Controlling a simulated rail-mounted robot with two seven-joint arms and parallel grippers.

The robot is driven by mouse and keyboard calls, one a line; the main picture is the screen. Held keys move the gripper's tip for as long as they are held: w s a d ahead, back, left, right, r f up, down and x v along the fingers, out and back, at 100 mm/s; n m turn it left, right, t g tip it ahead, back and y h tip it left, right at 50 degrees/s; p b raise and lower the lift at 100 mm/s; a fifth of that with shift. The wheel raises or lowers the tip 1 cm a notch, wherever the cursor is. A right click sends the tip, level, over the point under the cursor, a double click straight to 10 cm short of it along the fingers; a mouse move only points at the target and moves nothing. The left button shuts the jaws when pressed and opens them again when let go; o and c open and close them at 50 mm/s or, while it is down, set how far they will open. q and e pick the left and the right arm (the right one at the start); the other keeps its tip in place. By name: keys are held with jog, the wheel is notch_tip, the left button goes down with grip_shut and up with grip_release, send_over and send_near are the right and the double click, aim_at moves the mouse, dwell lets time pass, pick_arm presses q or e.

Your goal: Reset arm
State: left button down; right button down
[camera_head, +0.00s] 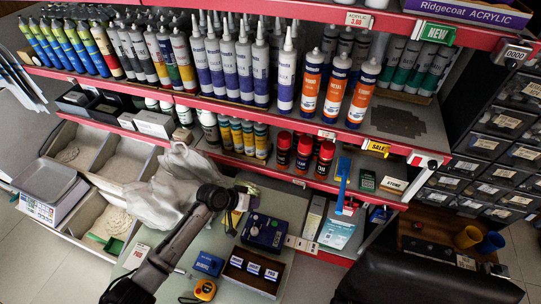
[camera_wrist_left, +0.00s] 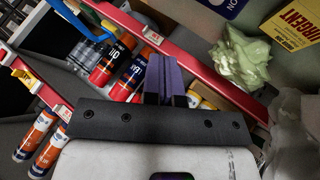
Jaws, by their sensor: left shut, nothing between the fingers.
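My left arm (camera_head: 175,245) comes in from the lower left of the head view and reaches over the counter, bending at a black joint (camera_head: 214,196). The left gripper's fingers are hard to make out in that view. In the left wrist view, my left gripper (camera_wrist_left: 162,68) shows two purple fingers pressed together with nothing between them. The fingers point toward a red shelf edge (camera_wrist_left: 190,62), beside the red and black cans (camera_wrist_left: 122,70). My right gripper is in neither view.
Shelves of tubes (camera_head: 225,65) and red-capped cans (camera_head: 303,155) stand beyond the arm. A crumpled clear bag (camera_head: 165,190) lies left of it. A dark blue box (camera_head: 264,232), blue tape measure (camera_head: 208,264) and yellow tape measure (camera_head: 204,290) lie on the counter (camera_head: 225,292).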

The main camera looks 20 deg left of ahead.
pick_arm(q)
jog(key=shift+s+f, duration=0.15)
jog(key=shift+s, duration=0.1)
jog(key=s+a+r+m+t+y, duration=0.25)
jog(key=r+y, duration=0.25)
jog(key=r, duration=0.8)
jog(key=s+r+y, duration=0.1)
jog(key=s+y, duration=0.1)
jog(key=s, duration=0.5)
jog(key=s+a+f+n+g, duration=0.15)
jog(key=s+f, duration=0.25)
jog(key=s, duration=0.5)
jog(key=s+d+f+g, duration=0.15)
jog(key=s+f, duration=0.35)
jog(key=s, duration=0.5)
jog(key=s+a+f+g, duration=0.2)
jog(key=s+f, duration=0.2)
jog(key=s, duration=0.5)
notch_tip(320, 180, up, 28)
jog(key=p, duration=2.7)
jog(key=shift+w+d+f, duration=0.2)
jog(key=shift+w+d, duration=0.05)
